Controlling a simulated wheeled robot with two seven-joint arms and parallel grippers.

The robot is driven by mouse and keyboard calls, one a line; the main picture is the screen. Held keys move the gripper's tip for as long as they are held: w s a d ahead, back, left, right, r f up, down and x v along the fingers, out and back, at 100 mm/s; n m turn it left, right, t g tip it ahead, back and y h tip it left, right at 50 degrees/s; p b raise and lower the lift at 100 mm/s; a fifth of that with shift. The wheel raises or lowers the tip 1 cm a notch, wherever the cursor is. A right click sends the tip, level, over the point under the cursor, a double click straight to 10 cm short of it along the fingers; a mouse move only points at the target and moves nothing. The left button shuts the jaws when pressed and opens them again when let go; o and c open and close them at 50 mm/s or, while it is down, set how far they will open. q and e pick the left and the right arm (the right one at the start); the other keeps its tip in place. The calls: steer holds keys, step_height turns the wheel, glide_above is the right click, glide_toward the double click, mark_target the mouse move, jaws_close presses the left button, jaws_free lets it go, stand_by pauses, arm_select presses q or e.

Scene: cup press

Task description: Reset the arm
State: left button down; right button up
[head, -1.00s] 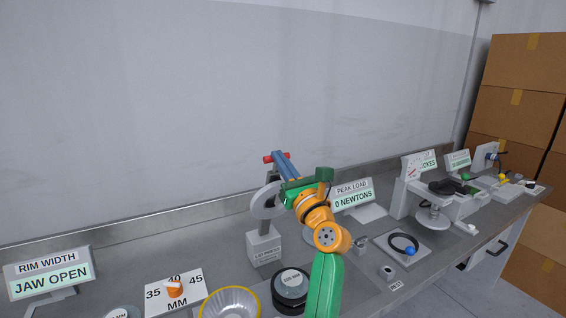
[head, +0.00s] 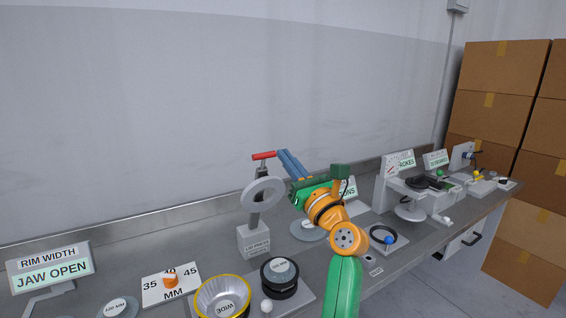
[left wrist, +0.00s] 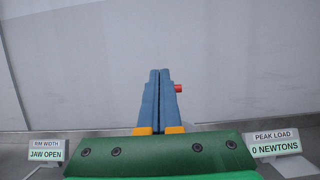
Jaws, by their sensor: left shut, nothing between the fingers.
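My left gripper (head: 282,153) is raised over the bench, its blue fingers pressed together and empty. In the left wrist view the shut fingers (left wrist: 159,75) point at the grey wall. The lever press (head: 254,240) has a grey ring and a red handle (head: 264,155). The handle lies just left of the fingertips in the head view; I cannot tell whether they touch. A bit of red handle (left wrist: 179,88) shows beside the fingers in the left wrist view. My right gripper is not in view.
A yellow-rimmed bowl (head: 203,303), a black round weight (head: 277,287) and the rim width display (head: 50,268) stand in front. The peak load display (left wrist: 273,144) is partly behind my arm in the head view. More instruments line the bench's right; boxes (head: 495,110) stand beyond.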

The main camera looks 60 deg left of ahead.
arm_select(q)
steer(key=shift+w+a+f, duration=0.15)
steer(key=shift+a+f, duration=0.05)
steer(key=shift+a, duration=0.25)
steer(key=shift+d, duration=0.1)
